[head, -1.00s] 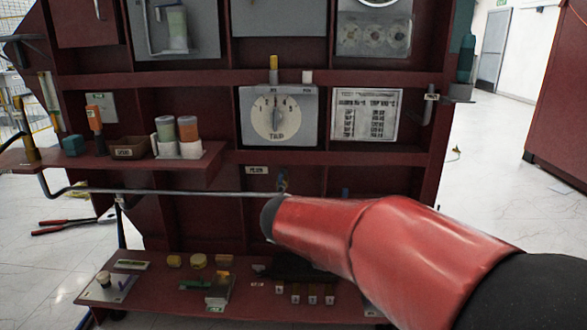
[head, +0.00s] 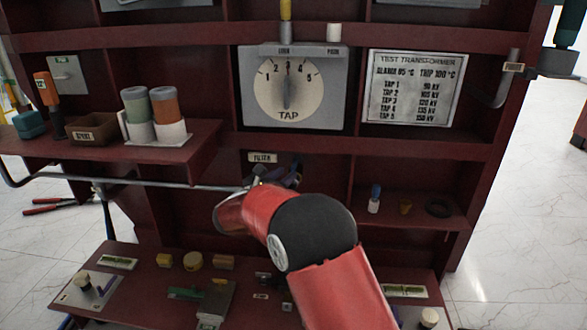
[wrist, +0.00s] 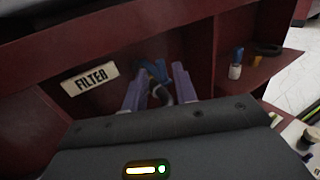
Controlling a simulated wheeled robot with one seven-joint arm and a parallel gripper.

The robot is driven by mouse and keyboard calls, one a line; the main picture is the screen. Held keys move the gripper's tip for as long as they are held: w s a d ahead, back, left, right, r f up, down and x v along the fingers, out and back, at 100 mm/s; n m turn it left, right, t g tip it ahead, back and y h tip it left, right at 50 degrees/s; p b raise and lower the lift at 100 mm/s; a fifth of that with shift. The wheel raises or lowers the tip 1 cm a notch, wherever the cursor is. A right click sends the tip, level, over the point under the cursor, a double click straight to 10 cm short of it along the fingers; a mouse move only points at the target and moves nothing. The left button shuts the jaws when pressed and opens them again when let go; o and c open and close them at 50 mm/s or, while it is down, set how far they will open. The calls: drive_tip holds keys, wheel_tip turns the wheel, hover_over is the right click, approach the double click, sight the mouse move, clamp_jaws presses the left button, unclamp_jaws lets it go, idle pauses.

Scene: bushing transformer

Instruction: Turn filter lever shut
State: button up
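The filter lever (wrist: 147,70) is a blue handle on a dark curved fitting in the wrist view, inside the red bay right of the "FILTER" label (wrist: 90,79). In the head view the label (head: 262,157) shows just above my gripper, and my arm and fingers hide most of the lever. My gripper (wrist: 158,82) has two purple fingers standing apart, with the lever seen beyond and between their tips. The fingers look open; whether either one touches the lever I cannot tell. In the head view my gripper (head: 290,176) reaches into the bay under the tap dial.
A grey pipe (head: 150,184) runs toward the bay from the left. The tap dial (head: 288,88) sits above. The bay to the right holds a blue-capped bottle (head: 374,201) and a dark ring (head: 438,209). A lower shelf (head: 140,285) carries several small parts.

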sight(291, 170)
drive_tip(key=shift+x, duration=2.25)
clamp_jaws()
